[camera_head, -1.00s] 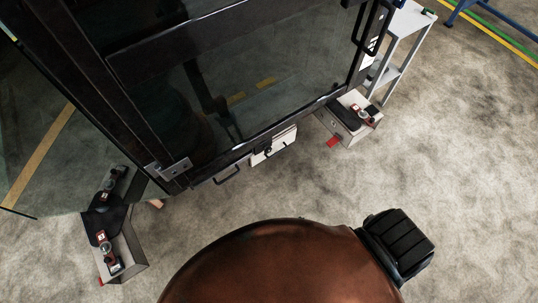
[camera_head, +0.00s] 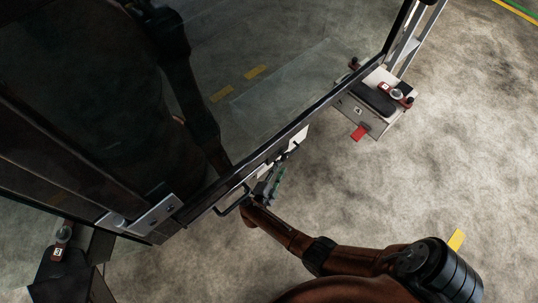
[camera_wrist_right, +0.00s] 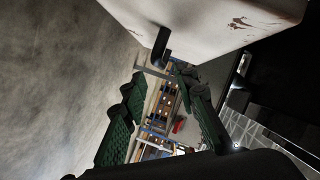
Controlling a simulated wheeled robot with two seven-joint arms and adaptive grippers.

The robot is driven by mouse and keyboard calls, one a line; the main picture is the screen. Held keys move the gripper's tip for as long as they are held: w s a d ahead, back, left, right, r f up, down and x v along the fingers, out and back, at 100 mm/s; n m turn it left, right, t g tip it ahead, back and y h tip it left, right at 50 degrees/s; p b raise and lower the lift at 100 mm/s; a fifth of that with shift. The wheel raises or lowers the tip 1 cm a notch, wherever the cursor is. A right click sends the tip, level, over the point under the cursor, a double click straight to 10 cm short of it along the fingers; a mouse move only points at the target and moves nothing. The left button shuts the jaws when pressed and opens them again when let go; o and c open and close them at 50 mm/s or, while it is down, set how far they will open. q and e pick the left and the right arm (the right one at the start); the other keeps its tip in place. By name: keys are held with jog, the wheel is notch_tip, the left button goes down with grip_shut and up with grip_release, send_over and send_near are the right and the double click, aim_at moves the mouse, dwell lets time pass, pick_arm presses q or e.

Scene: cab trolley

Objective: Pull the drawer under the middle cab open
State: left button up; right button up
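The middle cab (camera_head: 270,60) has dark glass and a black frame, and fills the upper left of the head view. Under its lower edge shows a pale drawer front (camera_head: 300,136), partly hidden by my right gripper (camera_head: 272,184). A black handle (camera_wrist_right: 161,48) sticks out from the pale, scuffed box face (camera_wrist_right: 215,20) in the right wrist view. My right gripper is open there, its green ridged fingers (camera_wrist_right: 160,115) apart with nothing held between them. The handle is above and beyond the fingers; I cannot tell whether they touch it. My left gripper is not in view.
A black bracket handle (camera_head: 231,201) sits on the cab's lower edge, left of the gripper. A pale side box with controls and a red tab (camera_head: 358,133) stands at the right. Another control box (camera_head: 62,262) is at lower left. The floor at right is clear.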

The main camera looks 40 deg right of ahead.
jog(key=b+x, duration=0.2)
jog(key=x, duration=0.4)
jog(key=shift+d+f, duration=0.2)
jog(key=shift+f, duration=0.05)
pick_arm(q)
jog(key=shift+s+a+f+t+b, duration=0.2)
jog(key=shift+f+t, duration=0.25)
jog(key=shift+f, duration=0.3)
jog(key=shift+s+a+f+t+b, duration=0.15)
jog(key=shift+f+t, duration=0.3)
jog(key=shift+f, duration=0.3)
pick_arm(e)
jog(key=shift+w+d, duration=0.3)
jog(key=shift+d, duration=0.25)
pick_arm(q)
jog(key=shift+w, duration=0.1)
pick_arm(e)
jog(key=shift+c, duration=0.3)
grip_shut()
